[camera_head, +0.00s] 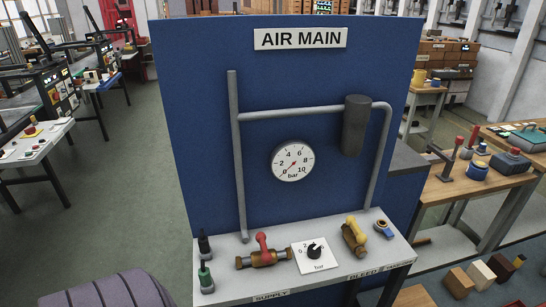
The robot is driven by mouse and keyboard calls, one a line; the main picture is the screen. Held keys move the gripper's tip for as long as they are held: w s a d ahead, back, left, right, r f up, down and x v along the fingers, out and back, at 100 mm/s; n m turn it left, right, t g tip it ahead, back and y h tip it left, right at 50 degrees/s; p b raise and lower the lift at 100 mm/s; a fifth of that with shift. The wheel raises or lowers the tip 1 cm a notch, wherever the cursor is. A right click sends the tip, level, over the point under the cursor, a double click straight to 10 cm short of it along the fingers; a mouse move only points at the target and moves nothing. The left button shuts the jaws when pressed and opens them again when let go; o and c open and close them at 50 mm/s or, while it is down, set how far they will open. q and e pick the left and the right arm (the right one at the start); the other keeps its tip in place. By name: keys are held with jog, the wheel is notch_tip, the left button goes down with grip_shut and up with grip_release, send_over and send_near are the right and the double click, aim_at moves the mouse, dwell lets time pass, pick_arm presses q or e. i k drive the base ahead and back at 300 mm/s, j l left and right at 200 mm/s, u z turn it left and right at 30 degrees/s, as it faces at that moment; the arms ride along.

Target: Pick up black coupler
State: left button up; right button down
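A small black coupler (204,243) stands upright at the left end of the light grey shelf (228,285) under the blue AIR MAIN panel (190,110). A similar green coupler (206,278) stands just in front of it, near the shelf's front left corner. The two look apart. Neither of my grippers shows in this view.
Right of the couplers are a brass valve with a red handle (263,252), a white plate with a black knob (314,252), a yellow-handled valve (355,236) and a blue-and-orange roll (383,229). Open floor lies left. A wooden workbench (470,185) stands right.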

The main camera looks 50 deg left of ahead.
aim_at(203, 241)
jog(key=u, duration=1.35)
